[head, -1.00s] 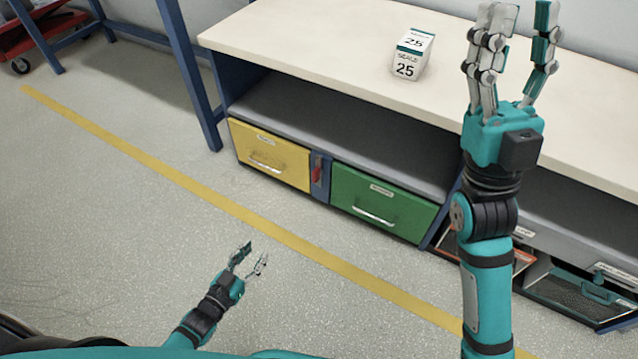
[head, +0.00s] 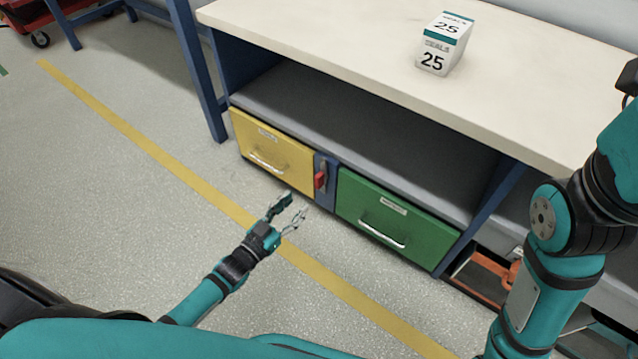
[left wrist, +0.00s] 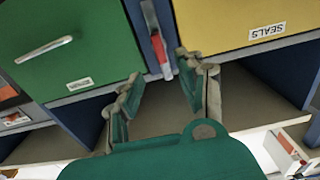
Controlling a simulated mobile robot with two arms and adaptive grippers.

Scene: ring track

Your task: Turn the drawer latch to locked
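The drawer latch (head: 320,180) has a red handle and sits on a narrow blue panel between the yellow drawer (head: 270,150) and the green drawer (head: 395,222). Both drawers look shut. In the left wrist view, turned upside down, the red latch handle (left wrist: 161,52) runs along the blue panel rather than across it. My left gripper (head: 290,207) is in front of the drawers, below the latch in the head view, with its fingers apart and empty. In the left wrist view the left gripper (left wrist: 160,72) has the latch beyond and between its fingertips. My right gripper is out of view.
The workbench (head: 330,45) overhangs the drawers, with an open shelf beneath its top. Blue legs flank the drawers. A yellow floor line (head: 150,145) crosses clear floor. My right arm fills the right side.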

